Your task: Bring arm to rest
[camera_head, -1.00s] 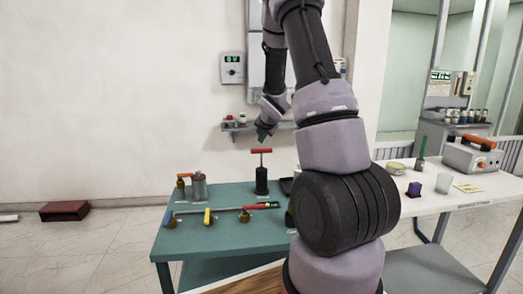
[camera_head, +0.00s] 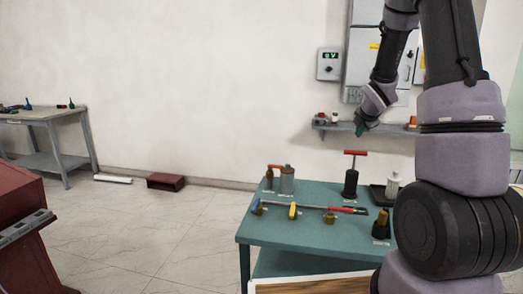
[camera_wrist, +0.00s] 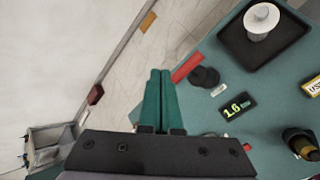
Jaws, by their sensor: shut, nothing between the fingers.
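My gripper (camera_head: 360,129) hangs at the end of my bent arm, in front of the wall shelf and above the back of the teal table (camera_head: 262,228). In the wrist view its two green fingers (camera_wrist: 158,75) are together with nothing between them. A black hand pump with a red T-handle (camera_head: 351,175) stands upright on the table, below my gripper and apart from it. My arm covers the table's right end in the head view.
A wall shelf (camera_head: 340,127) is behind. A grey bench (camera_head: 45,118) and red cabinet (camera_head: 28,235) stand left, with open floor between.

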